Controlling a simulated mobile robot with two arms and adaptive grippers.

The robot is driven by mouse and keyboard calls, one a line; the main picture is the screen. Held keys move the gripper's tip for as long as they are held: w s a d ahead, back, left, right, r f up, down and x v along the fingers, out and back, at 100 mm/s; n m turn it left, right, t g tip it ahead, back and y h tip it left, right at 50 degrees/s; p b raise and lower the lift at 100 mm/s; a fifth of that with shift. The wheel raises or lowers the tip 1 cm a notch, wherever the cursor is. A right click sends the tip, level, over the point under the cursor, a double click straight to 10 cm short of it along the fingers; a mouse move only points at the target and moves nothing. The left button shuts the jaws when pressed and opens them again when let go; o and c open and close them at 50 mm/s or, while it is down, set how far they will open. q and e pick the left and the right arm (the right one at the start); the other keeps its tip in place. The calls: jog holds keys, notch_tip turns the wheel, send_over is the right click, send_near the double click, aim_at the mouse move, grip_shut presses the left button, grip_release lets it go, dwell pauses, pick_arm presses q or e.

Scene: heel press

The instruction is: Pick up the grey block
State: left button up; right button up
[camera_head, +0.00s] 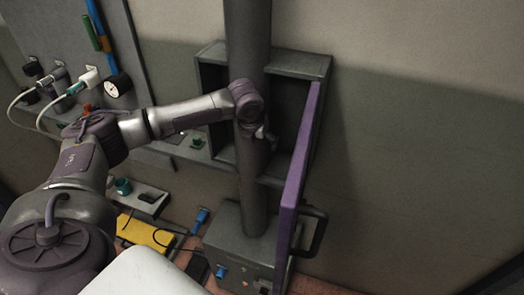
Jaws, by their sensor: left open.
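My left arm reaches in from the left to the front of a dark grey cabinet. My left gripper (266,133) is small and partly hidden at the arm's end, beside a thick grey column. It is open, and I see nothing held in it. I cannot pick out a grey block with certainty; the cabinet's inside is dark and partly covered by the arm and column. My right gripper is not in view.
The grey cabinet (300,66) has a purple-edged door (300,150) standing open towards me, with a dark handle (315,232). The grey column (247,35) crosses the cabinet front. A grey machine box (215,238), yellow item (145,233) and cables lie below. The right wall is bare.

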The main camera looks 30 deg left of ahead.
aim_at(262, 149)
pick_arm(q)
jog(key=shift+w+f, duration=0.3)
jog(key=shift+f, duration=0.25)
jog(key=shift+w+f, duration=0.2)
jog(key=shift+f, duration=0.1)
jog(key=shift+p+x, duration=0.95)
jog(key=shift+x, duration=1.45)
jog(key=shift+w+a+f, duration=0.15)
jog(key=shift+w+a, duration=0.05)
jog(key=shift+w, duration=0.05)
jog(key=shift+c, duration=0.8)
jog(key=c, duration=1.1)
jog(key=shift+c, duration=0.9)
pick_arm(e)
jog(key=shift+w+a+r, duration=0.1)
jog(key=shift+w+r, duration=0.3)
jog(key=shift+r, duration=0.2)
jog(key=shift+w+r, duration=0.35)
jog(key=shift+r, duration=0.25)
